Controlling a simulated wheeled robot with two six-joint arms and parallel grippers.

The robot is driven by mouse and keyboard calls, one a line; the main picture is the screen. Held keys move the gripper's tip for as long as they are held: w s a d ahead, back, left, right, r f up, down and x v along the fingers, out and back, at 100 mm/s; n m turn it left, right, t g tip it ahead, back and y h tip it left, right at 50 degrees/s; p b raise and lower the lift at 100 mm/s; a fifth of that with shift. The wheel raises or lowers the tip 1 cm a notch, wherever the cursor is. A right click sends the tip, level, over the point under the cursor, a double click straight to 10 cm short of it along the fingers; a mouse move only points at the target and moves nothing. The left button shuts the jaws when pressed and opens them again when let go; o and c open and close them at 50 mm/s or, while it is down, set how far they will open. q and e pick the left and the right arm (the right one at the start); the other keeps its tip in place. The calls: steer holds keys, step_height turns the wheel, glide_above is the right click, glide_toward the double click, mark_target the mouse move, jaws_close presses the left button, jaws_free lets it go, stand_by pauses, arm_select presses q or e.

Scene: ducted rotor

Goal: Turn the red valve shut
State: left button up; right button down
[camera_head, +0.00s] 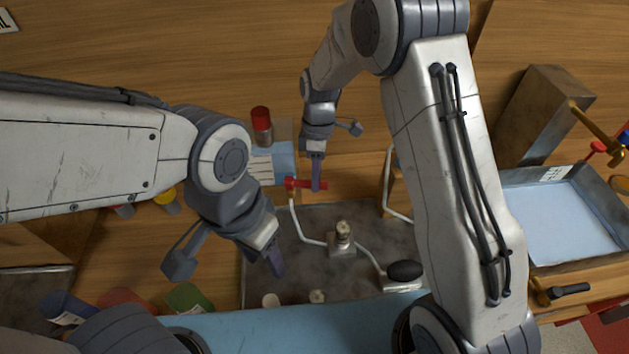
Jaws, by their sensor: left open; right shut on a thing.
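The red valve (297,183) is a small red handle at the top end of a pale bent tube, at the back edge of a dark grey tray (290,285). My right gripper (316,184) reaches down from the back and is shut on the red valve's handle; its fingers hide part of it. My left gripper (275,262) is open and empty, above the left part of the tray, apart from the valve.
A metal fitting (342,240) and a black bulb (405,271) sit on the tray. A red-capped jar (262,127) and a blue labelled sheet (273,163) are behind the valve. A blue-lined bin (553,222) and a brown box (543,110) stand at right.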

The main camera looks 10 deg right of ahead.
steer(key=shift+w+n, duration=0.8)
steer(key=shift+n, duration=0.5)
steer(key=c, duration=0.7)
jaws_free()
steer(key=shift+w, duration=0.1)
steer(key=r, duration=0.3)
steer(key=w+r+b, duration=0.1)
steer(key=r, duration=0.3)
steer(key=w+r, duration=0.1)
steer(key=r, duration=0.2)
steer(key=shift+r, duration=0.2)
